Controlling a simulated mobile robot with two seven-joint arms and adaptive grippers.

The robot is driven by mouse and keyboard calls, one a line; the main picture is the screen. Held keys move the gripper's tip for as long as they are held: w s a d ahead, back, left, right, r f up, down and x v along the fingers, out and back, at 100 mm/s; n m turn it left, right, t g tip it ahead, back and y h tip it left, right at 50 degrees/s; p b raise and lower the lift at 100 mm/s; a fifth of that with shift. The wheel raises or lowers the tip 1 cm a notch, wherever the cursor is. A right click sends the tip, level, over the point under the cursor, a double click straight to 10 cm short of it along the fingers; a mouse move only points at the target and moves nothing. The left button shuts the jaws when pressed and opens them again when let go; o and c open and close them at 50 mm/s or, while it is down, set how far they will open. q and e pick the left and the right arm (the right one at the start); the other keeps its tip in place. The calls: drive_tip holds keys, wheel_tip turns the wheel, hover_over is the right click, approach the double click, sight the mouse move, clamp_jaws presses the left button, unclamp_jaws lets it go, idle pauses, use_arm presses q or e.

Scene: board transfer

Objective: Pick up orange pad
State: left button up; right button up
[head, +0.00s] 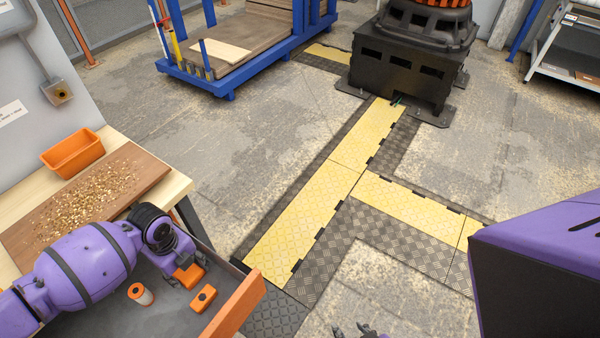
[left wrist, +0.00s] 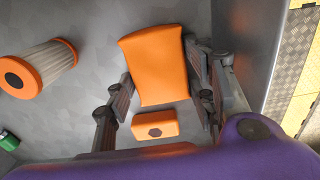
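The orange pad (left wrist: 158,65) lies in the grey drawer, between the two fingers of my left gripper (left wrist: 160,82) in the left wrist view. The fingers stand apart, close beside its left and right edges. Whether they touch it is hard to tell. In the head view the pad (head: 188,276) shows below the black wrist, partly covered by my left gripper (head: 174,252). A small orange block (left wrist: 155,125) with a dark hexagonal mark lies beside the pad. My right gripper (head: 360,331) barely shows at the bottom edge of the head view; its fingers cannot be judged.
An orange-capped filter (head: 141,294) lies in the drawer near the block. The drawer's orange front (head: 236,302) and grey side wall (left wrist: 238,50) stand close. A wooden board (head: 90,195) with scattered chips and an orange bin (head: 73,153) sit on the bench.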

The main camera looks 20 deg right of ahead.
use_arm(q)
drive_tip(key=shift+c, duration=1.3)
drive_tip(key=shift+r, duration=0.1)
wheel_tip(320, 180, up, 10)
